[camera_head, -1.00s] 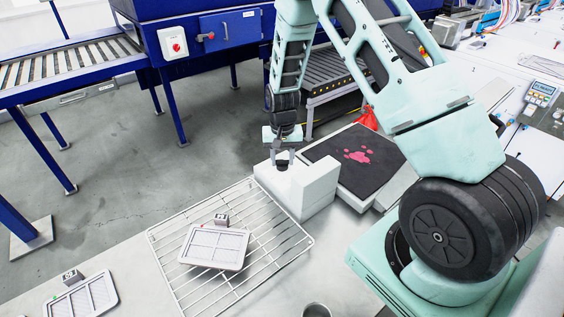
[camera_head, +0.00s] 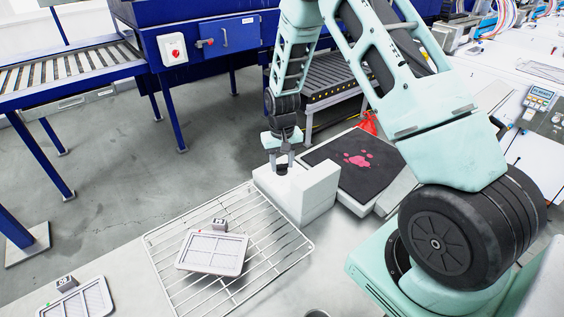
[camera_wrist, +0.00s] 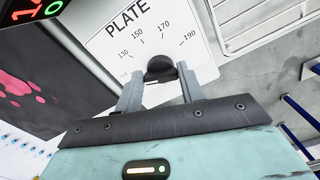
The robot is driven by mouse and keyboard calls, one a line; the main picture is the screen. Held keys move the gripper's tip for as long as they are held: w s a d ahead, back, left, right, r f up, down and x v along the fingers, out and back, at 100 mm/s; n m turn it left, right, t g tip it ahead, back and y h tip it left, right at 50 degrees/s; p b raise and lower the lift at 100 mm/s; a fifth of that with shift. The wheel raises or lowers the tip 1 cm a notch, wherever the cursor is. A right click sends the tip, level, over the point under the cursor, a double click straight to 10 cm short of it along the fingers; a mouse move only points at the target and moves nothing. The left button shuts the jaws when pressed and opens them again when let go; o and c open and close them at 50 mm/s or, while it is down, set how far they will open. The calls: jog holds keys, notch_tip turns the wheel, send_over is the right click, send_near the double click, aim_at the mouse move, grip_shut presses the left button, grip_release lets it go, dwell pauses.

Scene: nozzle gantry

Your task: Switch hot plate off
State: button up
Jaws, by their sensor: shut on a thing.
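The hot plate's control box (camera_head: 312,188) is a white block at the end of the metal table. In the wrist view its white face (camera_wrist: 118,45) carries the word PLATE and a dial scale with 130, 150, 170 and 190. A black round knob (camera_wrist: 161,69) sits at the middle of the scale. My gripper (camera_wrist: 160,88) is shut on the knob, one finger on each side; in the head view my gripper (camera_head: 282,163) is over the box's low front part. The knob's pointer is hidden, so its setting cannot be told.
A black plate with a pink print (camera_head: 352,160) lies right of the box. A wire rack (camera_head: 180,290) holds a framed screen (camera_head: 212,252); another screen (camera_head: 80,302) lies at lower left. A blue machine (camera_head: 200,35) with a red button stands behind. Bare metal table shows between them.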

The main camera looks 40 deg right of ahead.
aim_at(282, 165)
jog(key=o, duration=1)
notch_tip(282, 165, up, 18)
jog(key=b, duration=0.3)
jog(key=shift+f+b, duration=0.25)
jog(key=shift+b, duration=0.05)
